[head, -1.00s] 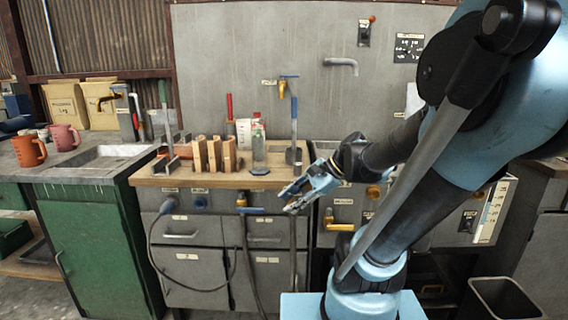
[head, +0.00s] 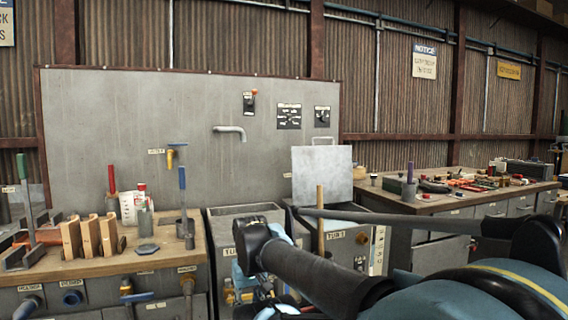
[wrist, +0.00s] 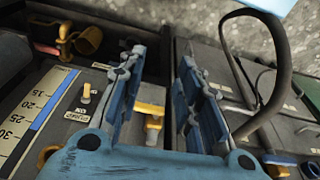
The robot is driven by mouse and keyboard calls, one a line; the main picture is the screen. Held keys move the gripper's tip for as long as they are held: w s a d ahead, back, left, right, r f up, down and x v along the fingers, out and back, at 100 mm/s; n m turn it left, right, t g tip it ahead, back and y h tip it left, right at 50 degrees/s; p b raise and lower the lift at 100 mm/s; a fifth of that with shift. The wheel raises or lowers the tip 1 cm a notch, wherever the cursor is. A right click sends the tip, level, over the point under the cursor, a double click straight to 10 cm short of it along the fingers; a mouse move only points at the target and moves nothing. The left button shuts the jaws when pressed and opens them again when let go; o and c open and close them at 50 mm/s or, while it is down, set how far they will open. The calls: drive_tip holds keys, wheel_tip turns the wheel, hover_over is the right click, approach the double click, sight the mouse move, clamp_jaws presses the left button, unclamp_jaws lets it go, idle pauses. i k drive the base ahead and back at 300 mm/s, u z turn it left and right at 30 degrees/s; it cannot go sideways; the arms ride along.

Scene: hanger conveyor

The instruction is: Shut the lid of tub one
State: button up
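Two grey tubs stand side by side in the head view: a left tub (head: 246,211) and a right tub (head: 288,208), with labels too small to read surely. A flat grey lid (head: 322,174) with a handle on top stands upright at the back of the right tub. My arm crosses in front and hides much of both tub fronts. My gripper (head: 262,302) is low in front of the tubs, mostly hidden by my arm. In the wrist view my gripper (wrist: 157,80) is open and empty, its blue fingers apart above a panel with yellow taps.
A wooden-topped bench (head: 150,262) with wooden blocks (head: 92,238) and bottles is at the left. A wooden stick (head: 320,220) stands at the right tub. Another bench (head: 440,200) with small parts is at the right. A grey backboard (head: 120,120) rises behind.

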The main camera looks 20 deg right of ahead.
sight(330, 166)
drive_tip(key=z, duration=0.45)
drive_tip(key=k, duration=1.15)
drive_tip(key=z, duration=1.2)
drive_tip(key=i, duration=0.85)
drive_tip(key=u, duration=0.35)
drive_tip(key=i, duration=0.9)
drive_tip(key=u, duration=0.65)
